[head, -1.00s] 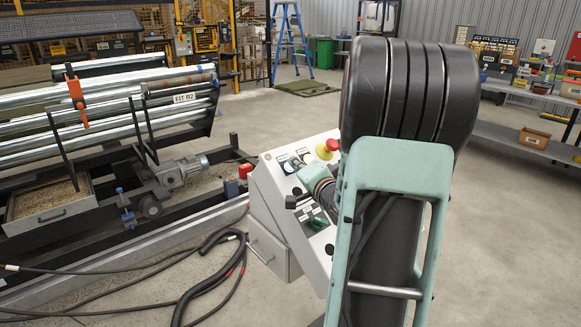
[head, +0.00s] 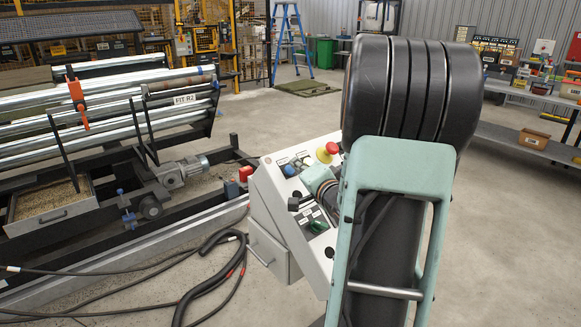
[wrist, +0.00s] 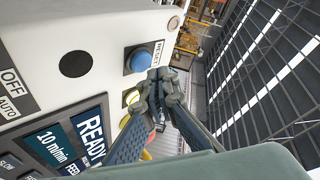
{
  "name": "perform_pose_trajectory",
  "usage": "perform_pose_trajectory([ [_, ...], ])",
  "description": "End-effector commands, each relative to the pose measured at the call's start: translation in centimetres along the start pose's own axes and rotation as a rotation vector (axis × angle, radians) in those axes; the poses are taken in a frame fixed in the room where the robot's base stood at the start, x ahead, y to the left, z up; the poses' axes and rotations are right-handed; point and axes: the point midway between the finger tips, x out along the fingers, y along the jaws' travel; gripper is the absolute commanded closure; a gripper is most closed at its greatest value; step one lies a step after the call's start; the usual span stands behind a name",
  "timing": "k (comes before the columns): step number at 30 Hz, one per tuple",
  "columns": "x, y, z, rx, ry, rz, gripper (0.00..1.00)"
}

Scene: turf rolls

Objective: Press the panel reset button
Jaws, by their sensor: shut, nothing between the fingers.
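The reset button is a round blue button (wrist: 138,60) on the pale control panel (wrist: 60,30), beside a RESET label (wrist: 156,53). In the head view the blue button (head: 288,170) shows near the upper left of the panel's sloped face (head: 272,190). My gripper (wrist: 157,84) is shut and empty in the wrist view. Its tips lie just below and right of the button in the picture; a gap to the panel face cannot be judged. In the head view my arm hides part of the panel, and the fingertips are hard to make out.
A red stop button (head: 332,147) on a yellow base sits close by on the panel. The wrist view shows a READY display (wrist: 78,140), a black round part (wrist: 75,64) and an OFF/AUTO label (wrist: 12,90). A roller machine (head: 100,110) stands left; black hoses (head: 205,285) lie on the floor.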

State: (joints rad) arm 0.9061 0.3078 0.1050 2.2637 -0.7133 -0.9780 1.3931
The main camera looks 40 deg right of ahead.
Motion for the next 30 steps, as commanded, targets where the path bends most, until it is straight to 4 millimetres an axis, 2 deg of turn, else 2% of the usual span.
perform_pose_trajectory([
  [11, -0.3, -0.3, -0.3, 0.000, 0.000, 0.000, 1.00],
  [24, -3.2, -2.5, -2.5, 0.001, 0.001, 0.002, 1.00],
  [30, -3.5, -2.5, -2.5, 0.000, 0.000, 0.000, 1.00],
])
